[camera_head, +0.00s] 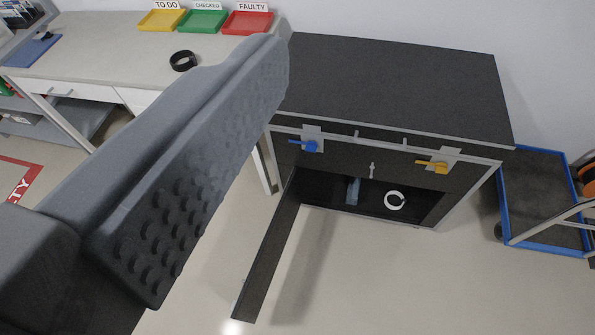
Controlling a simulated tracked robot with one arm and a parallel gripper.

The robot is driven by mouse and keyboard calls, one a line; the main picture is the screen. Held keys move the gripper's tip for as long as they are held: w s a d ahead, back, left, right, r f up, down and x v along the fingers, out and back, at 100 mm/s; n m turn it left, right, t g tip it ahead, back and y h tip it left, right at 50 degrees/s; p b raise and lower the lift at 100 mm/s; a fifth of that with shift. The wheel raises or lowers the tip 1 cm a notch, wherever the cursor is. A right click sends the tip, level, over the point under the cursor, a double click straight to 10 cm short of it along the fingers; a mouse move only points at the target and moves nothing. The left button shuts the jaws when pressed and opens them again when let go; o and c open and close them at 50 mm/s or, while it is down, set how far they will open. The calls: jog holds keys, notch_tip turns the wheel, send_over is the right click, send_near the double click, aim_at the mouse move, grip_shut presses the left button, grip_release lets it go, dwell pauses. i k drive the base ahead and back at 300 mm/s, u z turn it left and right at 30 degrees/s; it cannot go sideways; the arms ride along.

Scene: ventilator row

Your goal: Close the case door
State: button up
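The case (395,85) is a dark box with light metal edges, right of centre. Its door (268,255) is a dark panel standing open, swung out towards me from the left side of the front opening. Inside the opening are a white ring (395,200) and a small blue-grey item (353,190). My gripper (275,70) fills the left of the view as a large grey finger with a studded pad. Its tip overlaps the case's upper left corner in the picture; contact cannot be judged. A second finger cannot be made out.
A blue-handled valve (308,146) and a yellow-handled valve (437,167) stick out from the case's front. A workbench (110,50) with yellow, green and red trays and a black ring (183,61) is behind left. A blue-edged cart (545,200) stands right. Floor in front is clear.

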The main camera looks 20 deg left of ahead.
aim_at(253, 293)
jog(key=z, duration=2.6)
jog(key=k, duration=2.55)
jog(key=u, duration=1.65)
